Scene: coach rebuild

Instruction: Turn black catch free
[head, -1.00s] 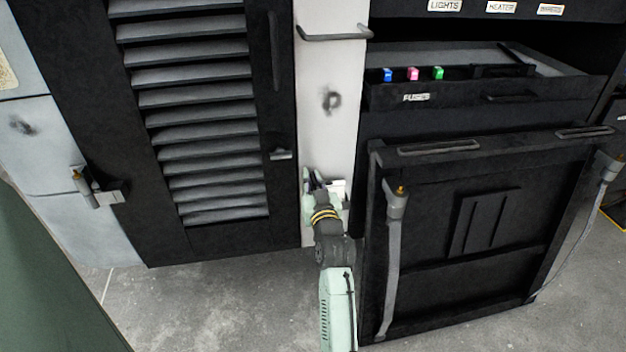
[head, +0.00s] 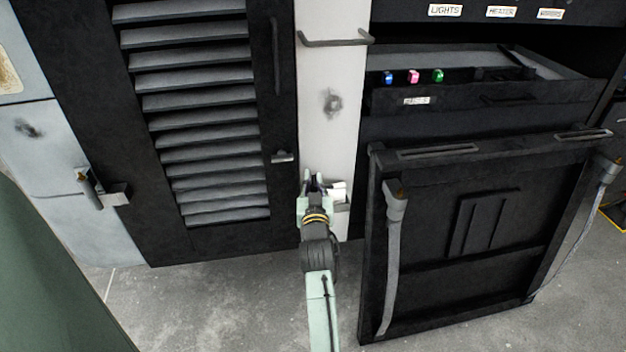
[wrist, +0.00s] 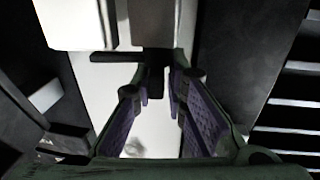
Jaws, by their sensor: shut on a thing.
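The black catch (wrist: 156,58) shows in the wrist view as a dark crosspiece with a short stem, in front of a pale block. My gripper (wrist: 158,88) has its purple-padded fingers on either side of the stem, shut on it. In the head view my gripper (head: 314,181) is low on the white post, left of a small white block (head: 338,191). The catch is hidden behind the fingers there, so its exact angle cannot be told from that view.
A black louvred door (head: 205,110) with a small handle (head: 282,157) stands just left of my gripper. A black panel (head: 455,240) with grey straps leans close on the right. A bar handle (head: 335,42) crosses the white post (head: 330,75) above. Grey floor lies below.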

